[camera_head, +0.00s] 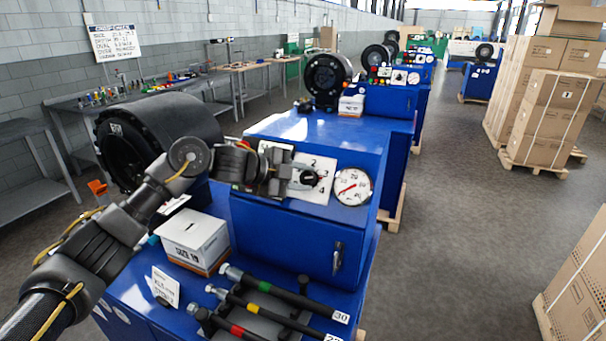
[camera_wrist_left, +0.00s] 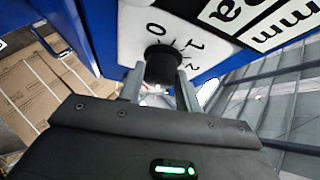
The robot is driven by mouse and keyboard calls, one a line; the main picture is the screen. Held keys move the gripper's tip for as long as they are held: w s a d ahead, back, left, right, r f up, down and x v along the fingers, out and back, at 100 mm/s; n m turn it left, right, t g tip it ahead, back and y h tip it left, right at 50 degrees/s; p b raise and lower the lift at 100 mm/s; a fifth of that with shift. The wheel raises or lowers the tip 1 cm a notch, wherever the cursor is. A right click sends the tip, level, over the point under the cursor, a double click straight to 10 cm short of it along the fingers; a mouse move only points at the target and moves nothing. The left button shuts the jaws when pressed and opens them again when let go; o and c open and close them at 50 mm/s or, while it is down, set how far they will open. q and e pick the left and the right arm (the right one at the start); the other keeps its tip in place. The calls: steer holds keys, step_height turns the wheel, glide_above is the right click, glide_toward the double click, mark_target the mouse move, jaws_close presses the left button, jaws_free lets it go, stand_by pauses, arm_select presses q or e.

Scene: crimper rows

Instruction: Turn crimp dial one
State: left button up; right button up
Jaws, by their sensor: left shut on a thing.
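The crimp dial is a black knob (camera_head: 309,177) on a white numbered plate (camera_head: 322,190) on the front panel of the nearest blue machine. In the head view 2, 3 and 4 show on the plate. In the left wrist view the knob (camera_wrist_left: 160,65) stands before 0, 1 and 2; I cannot make out its pointer. My left gripper (camera_head: 300,179) reaches it from the left. Its two fingers (camera_wrist_left: 160,84) are shut on the knob, one on each side. The gripper hides the plate's left part. My right gripper is not in view.
A round gauge with a red needle (camera_head: 352,187) sits just right of the dial plate. A white box (camera_head: 194,241) and several hoses with coloured bands (camera_head: 285,292) lie on the blue bench below. The black crimper head (camera_head: 160,140) stands behind my left arm.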

arm_select(q)
steer(key=shift+w+r+m+g+y+p, duration=0.1)
steer(key=shift+m+g+y+p, duration=0.45)
steer(key=shift+m, duration=0.85)
steer(key=o, duration=1)
steer(key=shift+a+r+b, duration=0.15)
steer(key=shift+a+b, duration=0.15)
steer(key=shift+b, duration=0.1)
steer(key=b+v, duration=0.3)
steer(key=v, duration=0.7)
